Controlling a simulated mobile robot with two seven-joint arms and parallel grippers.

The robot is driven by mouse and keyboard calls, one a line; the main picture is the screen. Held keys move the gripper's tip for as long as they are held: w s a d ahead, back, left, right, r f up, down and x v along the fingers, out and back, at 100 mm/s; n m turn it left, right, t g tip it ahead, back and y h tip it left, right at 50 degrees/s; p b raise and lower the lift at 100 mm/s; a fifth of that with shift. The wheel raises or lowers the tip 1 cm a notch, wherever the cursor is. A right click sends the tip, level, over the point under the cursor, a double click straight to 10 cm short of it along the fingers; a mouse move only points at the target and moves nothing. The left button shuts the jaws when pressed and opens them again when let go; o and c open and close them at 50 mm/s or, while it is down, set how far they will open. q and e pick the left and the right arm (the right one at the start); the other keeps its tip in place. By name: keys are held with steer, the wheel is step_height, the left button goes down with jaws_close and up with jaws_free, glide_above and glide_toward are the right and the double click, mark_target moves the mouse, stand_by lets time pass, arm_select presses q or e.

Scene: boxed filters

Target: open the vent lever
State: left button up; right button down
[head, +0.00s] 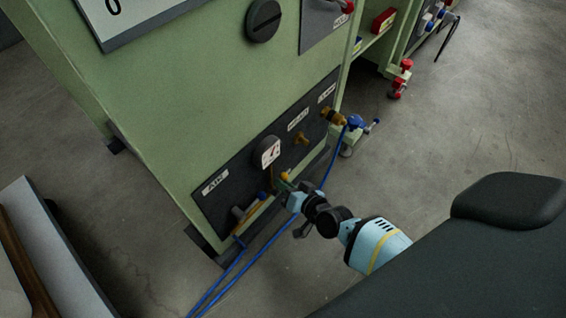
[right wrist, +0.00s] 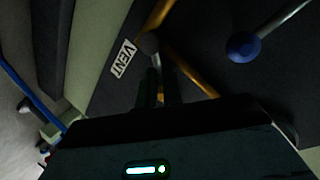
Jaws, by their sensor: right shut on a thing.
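My right gripper (head: 284,184) reaches the dark panel low on the green cabinet. In the right wrist view its two dark fingers (right wrist: 158,88) are close together, shut on the vent lever. The lever's dark round knob (right wrist: 150,42) shows just beyond the fingertips, beside a white label (right wrist: 123,58) reading VENT. Most of the lever's grip area is hidden between the fingers, and its exact angle is hard to tell. My left gripper is in neither view.
A blue knob (right wrist: 243,46) on a metal rod is close beside the fingers. On the panel (head: 232,206) are a round gauge (head: 268,152) and brass fittings (head: 301,138). Blue hoses (head: 262,250) run down to the floor. Open floor (head: 450,110) lies to the right.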

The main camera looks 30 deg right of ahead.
steer(key=shift+w+d+r+m+b, duration=0.35)
steer(key=shift+w+d+m, duration=0.05)
steer(key=shift+w+d, duration=0.1)
steer(key=shift+d, duration=0.1)
steer(key=c, duration=1.6)
jaws_free()
steer(key=shift+o, duration=1.1)
steer(key=shift+f, duration=0.1)
steer(key=shift+s+f, duration=0.15)
